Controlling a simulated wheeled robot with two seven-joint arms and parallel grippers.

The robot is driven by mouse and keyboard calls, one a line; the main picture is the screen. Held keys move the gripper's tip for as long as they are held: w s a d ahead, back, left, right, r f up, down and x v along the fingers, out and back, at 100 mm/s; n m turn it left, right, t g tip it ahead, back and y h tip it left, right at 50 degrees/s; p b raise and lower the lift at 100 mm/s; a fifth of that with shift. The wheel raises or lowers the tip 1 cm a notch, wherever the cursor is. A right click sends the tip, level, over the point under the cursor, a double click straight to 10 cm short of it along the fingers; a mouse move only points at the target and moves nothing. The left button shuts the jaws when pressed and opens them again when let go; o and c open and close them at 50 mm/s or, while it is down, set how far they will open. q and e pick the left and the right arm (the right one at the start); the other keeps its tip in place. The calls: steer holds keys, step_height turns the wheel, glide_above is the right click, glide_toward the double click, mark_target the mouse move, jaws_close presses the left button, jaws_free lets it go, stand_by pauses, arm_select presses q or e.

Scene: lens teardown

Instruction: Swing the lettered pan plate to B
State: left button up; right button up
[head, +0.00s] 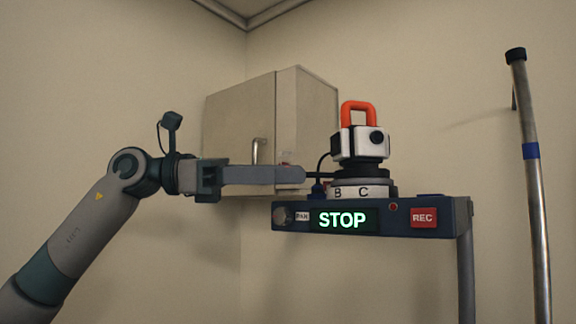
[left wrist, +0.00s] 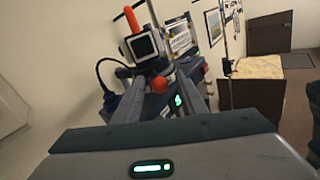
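The pan plate (head: 378,190) is a white ring with black letters B and C on its front, B left of C. A white camera head with an orange handle (head: 358,108) stands on it; it also shows in the left wrist view (left wrist: 143,46). A thin dark lever (head: 319,175) sticks out left from below the head. An orange ball knob (left wrist: 161,85) shows in the left wrist view. My left gripper (head: 302,175) reaches in from the left, its fingers apart on either side of the knob, with a gap visible. The knob is hidden in the head view. My right gripper is out of view.
The plate stands on a dark shelf (head: 400,228) with a lit STOP display (head: 342,220), a PAN knob (head: 284,216) and a red REC button (head: 424,217). A beige wall cabinet (head: 240,118) is behind. A metal pole (head: 533,190) stands right.

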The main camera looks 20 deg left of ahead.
arm_select(q)
steer(key=shift+w+d, duration=0.15)
steer(key=shift+d, duration=0.2)
jaws_close()
